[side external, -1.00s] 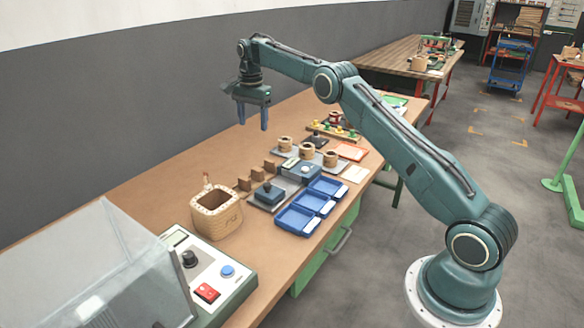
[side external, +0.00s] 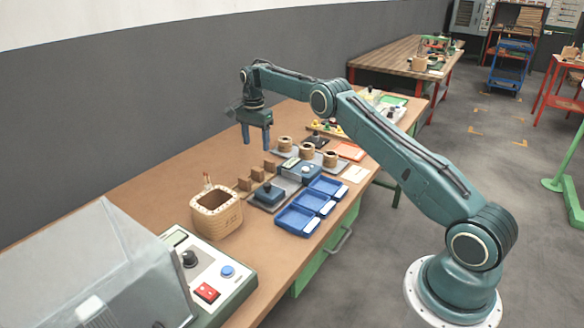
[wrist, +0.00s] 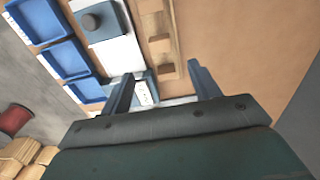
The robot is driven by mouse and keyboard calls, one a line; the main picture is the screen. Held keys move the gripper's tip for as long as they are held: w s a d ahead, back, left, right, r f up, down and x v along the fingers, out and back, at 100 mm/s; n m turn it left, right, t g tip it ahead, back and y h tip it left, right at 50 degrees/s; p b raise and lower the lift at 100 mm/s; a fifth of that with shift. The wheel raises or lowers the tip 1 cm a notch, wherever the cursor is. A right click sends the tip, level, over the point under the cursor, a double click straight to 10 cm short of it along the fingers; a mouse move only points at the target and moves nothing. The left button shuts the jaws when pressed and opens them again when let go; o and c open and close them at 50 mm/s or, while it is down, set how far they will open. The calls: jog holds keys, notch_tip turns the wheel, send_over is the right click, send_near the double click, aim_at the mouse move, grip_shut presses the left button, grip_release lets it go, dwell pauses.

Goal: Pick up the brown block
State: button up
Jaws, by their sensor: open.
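Several small brown blocks stand in a row on the bench, and in the side view the middle brown block (side external: 257,174) is between two others. The wrist view shows the row at top centre, in a tan strip, with one brown block (wrist: 160,43) in mid-row and another brown block (wrist: 166,68) nearest my fingers. My gripper (side external: 256,146) is above the bench, behind the row's far end, fingers pointing down. In the wrist view my gripper (wrist: 160,72) is open and empty, with its fingers apart. Which brown block is meant is not clear.
A wooden container (side external: 216,212) stands at front left. The bench near the wall is clear.

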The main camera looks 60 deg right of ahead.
send_over(257, 169)
jog(key=shift+d+f, duration=0.1)
jog(key=shift+f, duration=2.2)
jog(key=shift+f, duration=0.1)
jog(key=shift+f, duration=2.45)
jog(key=shift+c, duration=0.4)
jog(key=c, duration=1)
